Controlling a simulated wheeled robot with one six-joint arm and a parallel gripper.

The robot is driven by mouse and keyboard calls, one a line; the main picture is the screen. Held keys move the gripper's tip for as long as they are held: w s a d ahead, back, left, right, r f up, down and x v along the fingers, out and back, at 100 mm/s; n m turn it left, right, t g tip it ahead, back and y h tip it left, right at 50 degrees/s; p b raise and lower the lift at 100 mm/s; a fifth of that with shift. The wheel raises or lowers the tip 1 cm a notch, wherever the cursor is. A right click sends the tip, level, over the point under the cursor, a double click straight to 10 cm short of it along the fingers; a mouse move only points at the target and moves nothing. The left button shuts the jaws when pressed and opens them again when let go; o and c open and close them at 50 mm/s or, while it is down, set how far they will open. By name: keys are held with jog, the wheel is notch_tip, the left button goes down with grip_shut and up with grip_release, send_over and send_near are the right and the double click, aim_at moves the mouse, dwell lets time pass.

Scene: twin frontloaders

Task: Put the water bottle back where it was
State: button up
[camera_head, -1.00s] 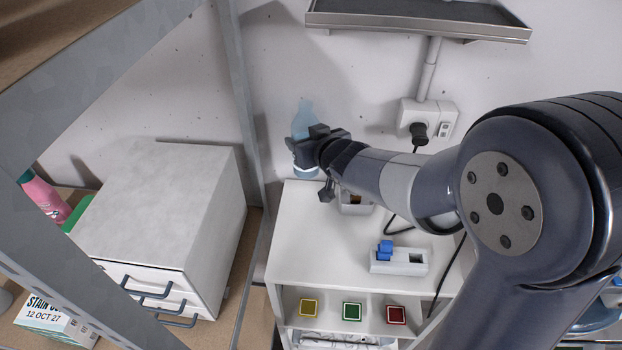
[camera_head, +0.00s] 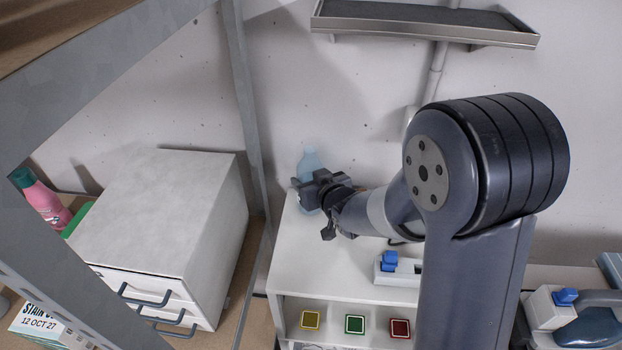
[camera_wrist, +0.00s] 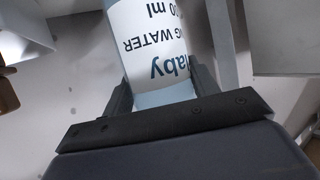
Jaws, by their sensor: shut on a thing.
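The water bottle (camera_head: 310,163) is clear blue and stands about upright at the back left of the white cabinet top. My gripper (camera_head: 307,193) is shut around it, and the gripper and wrist hide part of its body. In the wrist view the bottle (camera_wrist: 155,45) shows a white label with "WATER" upside down, between the two fingers of my gripper (camera_wrist: 160,92). I cannot tell whether the bottle's base touches the cabinet top.
The white cabinet (camera_head: 300,250) carries a small white block with a blue knob (camera_head: 389,261). A shelf post (camera_head: 245,100) and a grey-white drawer box (camera_head: 160,215) stand to the left. A pink bottle (camera_head: 42,199) is farther left. A metal wall shelf (camera_head: 425,30) hangs above.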

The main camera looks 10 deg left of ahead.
jog(key=shift+f, duration=0.2)
jog(key=o, duration=1.3)
jog(key=shift+r, duration=0.2)
jog(key=shift+s+r, duration=0.1)
jog(key=v, duration=1.1)
jog(key=shift+s+d+r, duration=0.1)
jog(key=shift+s+d, duration=0.2)
